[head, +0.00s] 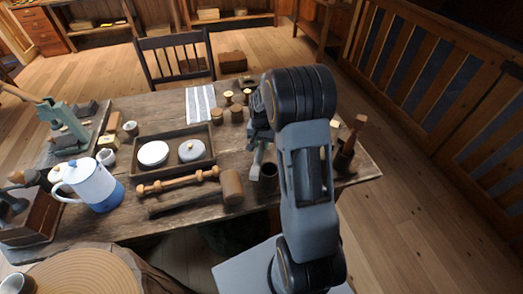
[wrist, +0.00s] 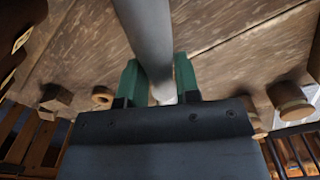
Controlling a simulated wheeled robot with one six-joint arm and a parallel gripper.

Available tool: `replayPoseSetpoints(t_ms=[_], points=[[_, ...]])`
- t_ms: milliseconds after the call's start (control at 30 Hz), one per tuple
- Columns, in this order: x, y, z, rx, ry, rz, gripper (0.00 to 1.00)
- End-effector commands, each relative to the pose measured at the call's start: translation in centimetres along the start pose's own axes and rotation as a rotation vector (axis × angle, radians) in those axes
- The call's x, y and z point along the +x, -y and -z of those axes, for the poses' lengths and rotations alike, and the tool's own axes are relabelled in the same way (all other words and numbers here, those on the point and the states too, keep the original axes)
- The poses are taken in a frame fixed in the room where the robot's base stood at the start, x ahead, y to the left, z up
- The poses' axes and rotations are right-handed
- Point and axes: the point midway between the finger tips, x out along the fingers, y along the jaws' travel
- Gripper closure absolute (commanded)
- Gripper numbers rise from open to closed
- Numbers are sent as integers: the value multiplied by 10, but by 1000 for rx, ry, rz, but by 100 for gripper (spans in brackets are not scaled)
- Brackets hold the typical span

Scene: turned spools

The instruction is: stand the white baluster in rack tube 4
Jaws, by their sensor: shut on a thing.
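In the wrist view, my gripper (wrist: 159,82) has its green fingers on either side of a smooth pale grey-white shaft, which I take for the white baluster (wrist: 147,32). The shaft runs from the top edge down between the fingers, and its pale end shows just below them. In the head view, my arm stands in front of the right part of the table and hides most of the gripper. A dark round tube opening (head: 268,170) shows left of the arm. I cannot make out the rack as a whole or which tube is number 4.
An upright wooden tool (head: 352,138) stands right of my arm. Small wooden pieces (head: 235,112) stand behind.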

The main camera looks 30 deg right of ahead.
Motion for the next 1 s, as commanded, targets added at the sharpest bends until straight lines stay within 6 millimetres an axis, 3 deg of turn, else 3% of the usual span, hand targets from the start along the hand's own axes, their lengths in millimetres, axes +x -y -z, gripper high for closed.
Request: replayPoseSetpoints(t_ms=[300, 933, 967, 1000], points=[[35, 0, -1, -1, 2, -1, 95], [47, 0, 0, -1, 1, 0, 95], [46, 0, 0, -1, 0, 0, 68], [46, 0, 0, -1, 1, 0, 64]])
